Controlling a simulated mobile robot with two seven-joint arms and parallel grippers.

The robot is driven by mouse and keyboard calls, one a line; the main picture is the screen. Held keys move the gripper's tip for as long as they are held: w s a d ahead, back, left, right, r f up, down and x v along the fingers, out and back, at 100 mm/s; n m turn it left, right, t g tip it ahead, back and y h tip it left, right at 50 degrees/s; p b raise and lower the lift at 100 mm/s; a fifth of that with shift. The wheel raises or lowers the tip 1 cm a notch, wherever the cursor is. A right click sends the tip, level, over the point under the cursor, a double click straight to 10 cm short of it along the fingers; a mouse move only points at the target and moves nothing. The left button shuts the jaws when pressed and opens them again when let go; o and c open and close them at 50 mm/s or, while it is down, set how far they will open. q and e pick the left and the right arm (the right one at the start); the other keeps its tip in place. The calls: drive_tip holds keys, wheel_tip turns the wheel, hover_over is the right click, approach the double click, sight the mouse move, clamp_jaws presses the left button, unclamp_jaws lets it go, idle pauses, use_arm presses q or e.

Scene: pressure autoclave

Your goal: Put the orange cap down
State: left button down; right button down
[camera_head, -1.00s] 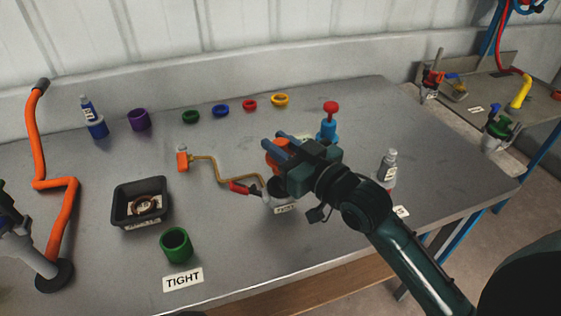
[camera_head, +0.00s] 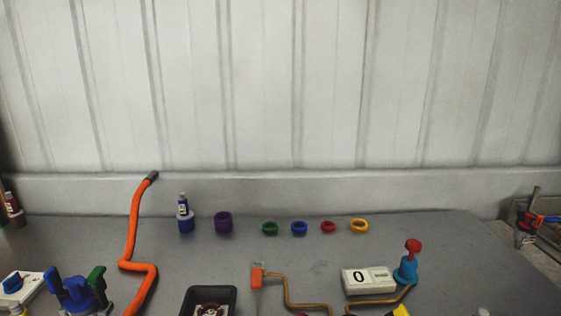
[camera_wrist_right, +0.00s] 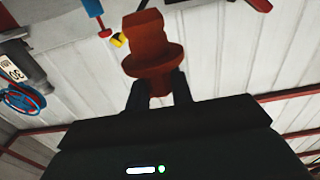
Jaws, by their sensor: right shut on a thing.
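The orange cap (camera_wrist_right: 152,48) shows dark red-orange in the right wrist view, with a wide flange and a narrower block above it. My right gripper (camera_wrist_right: 157,82) is shut on it, one dark finger on each side of its lower part. The cap is held clear of any surface in that view, against a pale panelled wall. Neither gripper shows in the head view, so where the cap is over the bench (camera_head: 420,235) cannot be told there.
A black tray (camera_head: 232,297), a white counter block reading 0 (camera_head: 368,280), a blue pump with red knob (camera_head: 407,267) and a bent orange pipe (camera_head: 138,235) stand on the bench. Purple (camera_head: 223,223), green, blue, red and yellow rings line the back.

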drive_tip(key=shift+s+d+f+h, duration=0.15)
drive_tip(key=shift+s+f+h, duration=0.2)
drive_tip(key=shift+s, duration=0.45)
drive_tip(key=w+a+r+n+g+y+b, duration=0.1)
drive_tip(key=w+a+r+n+y+b, duration=0.1)
drive_tip(key=w+a+r+n+y, duration=0.2)
drive_tip(key=shift+w+a+r+n+g+y, duration=0.35)
drive_tip(key=shift+w+a+r+y, duration=0.4)
drive_tip(key=shift+w+r+y, duration=1.45)
drive_tip(key=shift+w+f+h, duration=0.35)
drive_tip(key=shift+h, duration=0.1)
drive_tip(key=shift+f, duration=4.8)
drive_tip(key=shift+b, duration=0.3)
